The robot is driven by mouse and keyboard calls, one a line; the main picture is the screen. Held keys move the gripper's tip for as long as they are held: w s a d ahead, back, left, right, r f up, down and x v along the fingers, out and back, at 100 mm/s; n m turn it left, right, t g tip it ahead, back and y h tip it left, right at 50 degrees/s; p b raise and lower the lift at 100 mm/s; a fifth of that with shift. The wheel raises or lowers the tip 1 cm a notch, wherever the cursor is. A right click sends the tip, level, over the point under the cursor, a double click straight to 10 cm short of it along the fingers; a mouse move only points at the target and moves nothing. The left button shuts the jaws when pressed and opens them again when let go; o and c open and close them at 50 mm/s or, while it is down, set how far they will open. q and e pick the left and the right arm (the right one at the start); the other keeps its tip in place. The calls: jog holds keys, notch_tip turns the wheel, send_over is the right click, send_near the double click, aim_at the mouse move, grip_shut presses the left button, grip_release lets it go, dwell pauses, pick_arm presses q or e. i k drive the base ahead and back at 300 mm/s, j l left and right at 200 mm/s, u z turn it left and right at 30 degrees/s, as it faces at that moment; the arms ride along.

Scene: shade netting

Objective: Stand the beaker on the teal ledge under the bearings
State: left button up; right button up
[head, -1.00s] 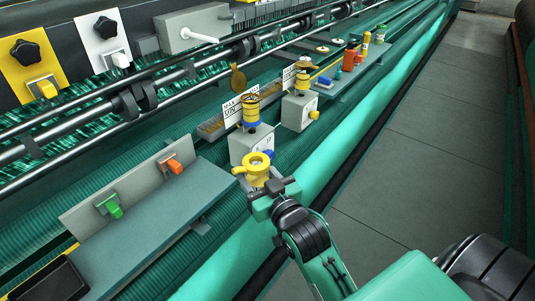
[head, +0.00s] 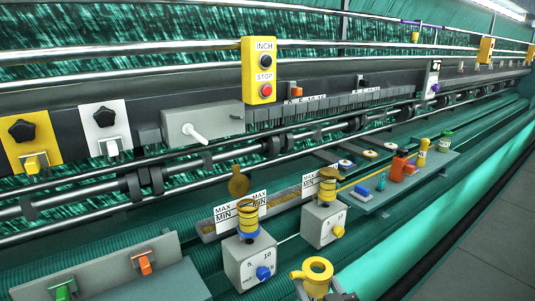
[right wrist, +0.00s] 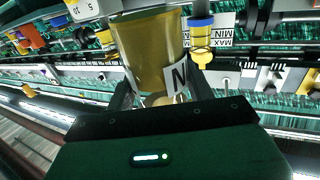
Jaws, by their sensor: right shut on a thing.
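The yellow beaker (head: 318,272), with a round open rim and a side lug, is at the bottom edge of the head view. My right gripper (head: 337,295) is shut on it, mostly cut off by the picture edge. In the right wrist view the beaker (right wrist: 150,45) stands large between the fingers of my right gripper (right wrist: 160,98). Black bearings (head: 140,185) sit along the steel rails, with a teal ribbed surface (head: 110,232) below them. The beaker is in front of this surface and apart from it. My left gripper is not in view.
Two grey dial boxes (head: 250,262) (head: 323,222) carry yellow-and-blue cylinders behind the beaker. MAX/MIN cards (head: 226,213) stand behind them. A right-hand shelf (head: 428,178) holds several small items. A lower-left shelf (head: 150,284) has green and orange switches behind its bare top.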

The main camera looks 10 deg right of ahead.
aim_at(430, 158)
jog(key=l+u, duration=0.5)
jog(key=l, duration=3.7)
